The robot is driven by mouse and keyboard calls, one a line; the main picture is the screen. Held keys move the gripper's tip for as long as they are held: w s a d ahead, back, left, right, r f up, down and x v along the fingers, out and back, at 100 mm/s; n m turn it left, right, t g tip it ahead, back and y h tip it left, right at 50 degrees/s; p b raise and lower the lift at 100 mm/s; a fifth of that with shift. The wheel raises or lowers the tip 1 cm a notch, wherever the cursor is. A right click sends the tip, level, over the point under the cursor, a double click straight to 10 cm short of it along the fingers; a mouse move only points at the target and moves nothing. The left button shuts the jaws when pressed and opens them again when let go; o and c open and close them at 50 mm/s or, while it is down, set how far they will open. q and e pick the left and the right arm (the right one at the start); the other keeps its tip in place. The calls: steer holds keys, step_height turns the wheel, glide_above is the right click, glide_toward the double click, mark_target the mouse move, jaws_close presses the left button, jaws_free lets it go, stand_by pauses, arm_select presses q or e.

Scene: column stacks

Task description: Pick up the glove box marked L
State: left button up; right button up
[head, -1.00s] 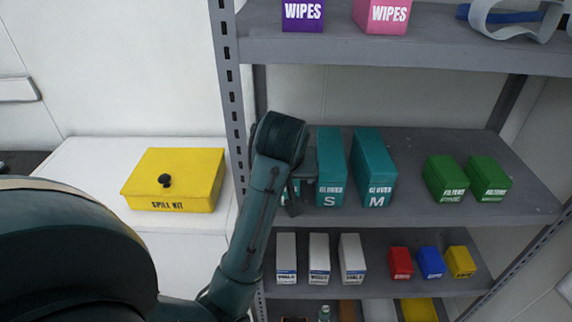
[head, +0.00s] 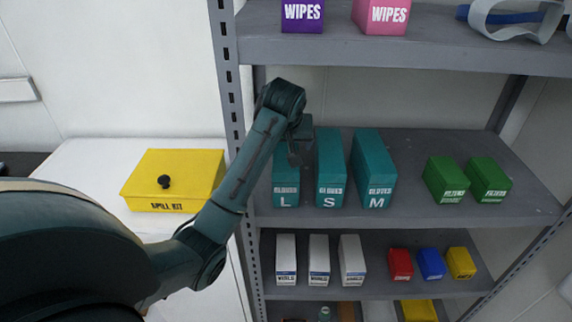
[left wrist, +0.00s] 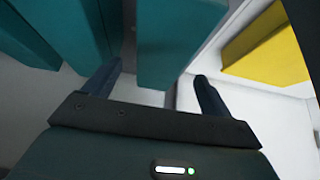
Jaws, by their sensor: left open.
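The glove box marked L (head: 286,187) is a tall teal box at the left end of the middle shelf. Its upper part is partly hidden by my left gripper in the head view. Teal boxes marked S (head: 331,170) and M (head: 374,170) stand to its right. My left gripper (head: 294,153) is in front of and over the upper part of the L box. In the left wrist view, the open fingers (left wrist: 158,85) point toward a teal box (left wrist: 175,45) that lies between their lines, with nothing clearly gripped. My right gripper is not seen.
A grey shelf upright (head: 231,110) stands just left of the L box. The upper shelf (head: 420,52) overhangs with wipes boxes. Green filter boxes (head: 446,180) sit farther right. A yellow spill kit (head: 175,180) rests on a white surface at left.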

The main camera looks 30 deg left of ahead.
mark_target(286, 148)
arm_select(q)
steer(key=x, duration=0.4)
steer(key=shift+f, duration=0.15)
steer(key=shift+c, duration=0.2)
steer(key=c, duration=1.7)
